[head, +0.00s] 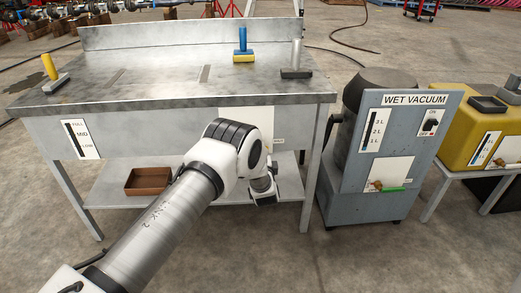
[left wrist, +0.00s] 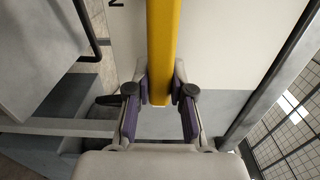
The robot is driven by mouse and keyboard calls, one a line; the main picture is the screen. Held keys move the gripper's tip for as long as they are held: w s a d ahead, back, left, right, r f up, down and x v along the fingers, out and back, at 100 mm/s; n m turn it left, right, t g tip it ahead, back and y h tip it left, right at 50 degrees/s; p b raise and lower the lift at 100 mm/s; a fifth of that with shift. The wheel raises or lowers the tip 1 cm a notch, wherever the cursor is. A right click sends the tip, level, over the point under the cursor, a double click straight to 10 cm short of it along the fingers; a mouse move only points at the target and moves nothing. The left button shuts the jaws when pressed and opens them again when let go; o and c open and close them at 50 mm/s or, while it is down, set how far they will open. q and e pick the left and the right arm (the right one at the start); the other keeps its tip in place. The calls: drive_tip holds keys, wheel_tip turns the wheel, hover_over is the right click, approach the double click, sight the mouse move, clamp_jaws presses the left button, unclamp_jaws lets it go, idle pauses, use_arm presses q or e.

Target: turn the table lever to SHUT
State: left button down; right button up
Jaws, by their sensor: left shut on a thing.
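The steel table (head: 190,85) stands in front of me, with a white plate (head: 240,113) on its front panel. Small lettering shows at the plate's right edge, too small to read. My left arm covers the lower part of the plate, and the lever is hidden there in the head view. In the left wrist view, a straight yellow lever handle (left wrist: 162,40) runs down between the fingers of my left gripper (left wrist: 161,88). The gripper is shut on it. Part of a dark letter shows on the pale plate (left wrist: 210,40) behind. My right gripper is not in view.
A grey wet vacuum cabinet (head: 390,150) stands right of the table, with a yellow tank (head: 480,125) beyond it. A brown tray (head: 148,181) sits on the lower shelf. Yellow-handled and grey-handled fittings stand on the tabletop. The floor in front is clear.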

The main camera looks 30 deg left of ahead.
use_arm(q)
drive_tip(key=c, duration=1)
unclamp_jaws()
drive_tip(key=v, duration=1.2)
